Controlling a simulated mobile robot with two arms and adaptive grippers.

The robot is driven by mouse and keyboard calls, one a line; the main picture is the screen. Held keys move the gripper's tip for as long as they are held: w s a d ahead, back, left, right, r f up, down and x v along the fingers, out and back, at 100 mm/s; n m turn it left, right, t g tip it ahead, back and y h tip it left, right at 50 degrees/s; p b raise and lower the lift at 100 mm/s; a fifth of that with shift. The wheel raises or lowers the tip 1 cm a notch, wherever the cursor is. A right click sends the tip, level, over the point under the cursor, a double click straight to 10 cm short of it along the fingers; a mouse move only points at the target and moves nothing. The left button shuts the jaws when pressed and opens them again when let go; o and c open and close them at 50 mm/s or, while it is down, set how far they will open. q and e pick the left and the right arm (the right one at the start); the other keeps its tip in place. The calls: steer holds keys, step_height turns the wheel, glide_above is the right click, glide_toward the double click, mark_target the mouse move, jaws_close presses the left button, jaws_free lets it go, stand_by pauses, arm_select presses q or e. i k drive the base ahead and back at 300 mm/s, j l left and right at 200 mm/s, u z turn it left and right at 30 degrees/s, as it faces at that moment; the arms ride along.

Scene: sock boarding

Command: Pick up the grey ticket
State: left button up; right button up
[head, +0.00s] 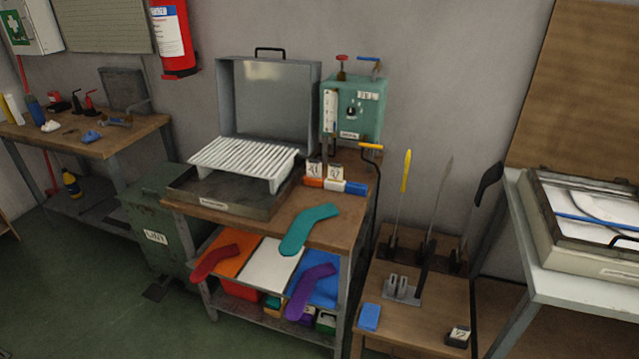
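No ticket shows clearly as grey in the head view. Two small pale tickets with dark marks, a left one (314,170) and a right one (335,172), stand behind a row of orange, white and blue blocks (334,185) on the middle bench. A dark block with a pale marked ticket (459,334) sits at the front right of the low wooden table. A small grey two-part piece (402,287) stands on that table; I cannot tell what it is. Neither of my grippers is in view.
The middle bench (329,233) holds a tray with a white ribbed rack (243,159), a teal sock shape (308,228) and a green control box (352,105). Coloured sock shapes lie below. Upright rods rise from the low table (425,315). Green floor (80,290) is open at front left.

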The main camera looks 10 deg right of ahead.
mark_target(461, 333)
steer(key=z, duration=1.5)
